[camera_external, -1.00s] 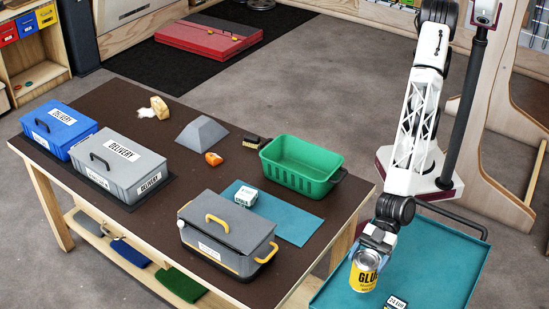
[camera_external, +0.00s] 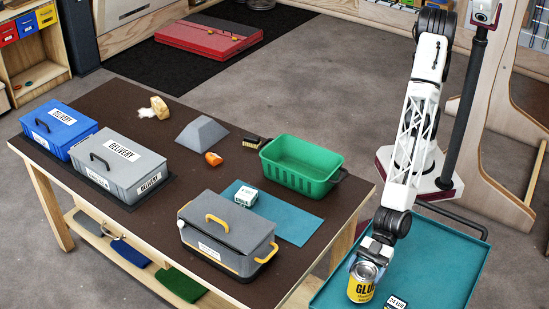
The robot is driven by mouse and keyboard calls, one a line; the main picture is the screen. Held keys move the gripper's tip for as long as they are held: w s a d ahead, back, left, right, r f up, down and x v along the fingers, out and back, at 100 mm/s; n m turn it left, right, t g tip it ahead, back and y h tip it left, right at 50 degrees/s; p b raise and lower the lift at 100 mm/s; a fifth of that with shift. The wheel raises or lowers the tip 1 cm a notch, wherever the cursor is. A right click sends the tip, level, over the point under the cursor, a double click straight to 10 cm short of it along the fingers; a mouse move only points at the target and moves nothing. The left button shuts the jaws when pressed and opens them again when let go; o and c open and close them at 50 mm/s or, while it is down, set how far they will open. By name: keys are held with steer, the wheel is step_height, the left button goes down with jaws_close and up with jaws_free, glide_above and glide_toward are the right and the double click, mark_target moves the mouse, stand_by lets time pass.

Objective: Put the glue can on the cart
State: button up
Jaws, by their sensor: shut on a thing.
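The glue can (camera_external: 362,284) is a yellow can with a silver top and the dark letters "GLUE" on its side. It is upright. My gripper (camera_external: 368,265) points down from above and is shut on the top of the can. The cart (camera_external: 449,254) is at the lower right, with a teal top, a raised rim and a dark handle at its far end. The can is over the cart's left part. I cannot tell whether its base touches the cart top.
The brown table (camera_external: 130,232) to the left holds a green basket (camera_external: 301,166), a grey toolbox (camera_external: 228,236) and delivery boxes (camera_external: 119,164). The cart's right part is clear.

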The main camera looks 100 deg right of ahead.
steer(key=shift+f, duration=1.15)
steer(key=shift+f, duration=0.1)
steer(key=o, duration=1.1)
steer(key=v, duration=1.2)
steer(key=shift+w, duration=0.1)
